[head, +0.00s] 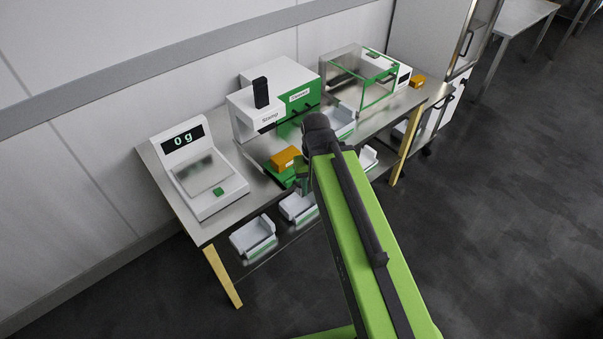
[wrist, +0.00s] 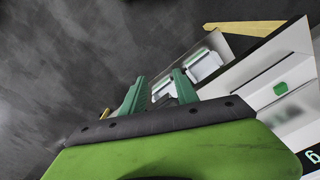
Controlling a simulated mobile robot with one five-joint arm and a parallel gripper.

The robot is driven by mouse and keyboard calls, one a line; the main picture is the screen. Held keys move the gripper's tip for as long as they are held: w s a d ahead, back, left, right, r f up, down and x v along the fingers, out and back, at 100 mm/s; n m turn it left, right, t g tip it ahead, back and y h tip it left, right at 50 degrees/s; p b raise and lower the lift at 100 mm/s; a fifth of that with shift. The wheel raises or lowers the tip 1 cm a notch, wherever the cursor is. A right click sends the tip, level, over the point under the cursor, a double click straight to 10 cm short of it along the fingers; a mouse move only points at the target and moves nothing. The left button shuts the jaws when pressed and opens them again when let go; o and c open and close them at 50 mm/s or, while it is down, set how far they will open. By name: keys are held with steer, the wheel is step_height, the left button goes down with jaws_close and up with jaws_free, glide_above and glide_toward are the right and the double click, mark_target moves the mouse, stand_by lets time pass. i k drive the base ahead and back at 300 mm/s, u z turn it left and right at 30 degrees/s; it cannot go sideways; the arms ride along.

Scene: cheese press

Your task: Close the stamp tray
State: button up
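The stamp machine (head: 252,112) is a white and green box labelled "Stamp", with a black handle on top, at the middle of the table in the head view. Its green stamp tray (head: 285,176) sticks out at the front, with an orange block (head: 286,157) on it. My gripper (head: 304,180) is close to the tray's front right side, mostly hidden by my arm; I cannot tell whether it touches. In the wrist view my gripper (wrist: 158,79) shows two green fingers, apart, with nothing visibly held between them.
A scale (head: 205,175) reading 0 g stands left on the steel table (head: 190,213). A clear-sided, green-framed case (head: 365,78) and another orange block (head: 417,81) are at the right. White trays (head: 253,238) lie on the lower shelf. The floor (head: 500,220) in front is clear.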

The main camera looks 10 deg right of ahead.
mark_target(288, 178)
steer(key=z, duration=0.15)
steer(key=i, duration=0.4)
steer(key=z, duration=0.9)
steer(key=k, duration=1.5)
steer(key=u, duration=1.45)
steer(key=i, duration=1)
steer(key=u, duration=0.05)
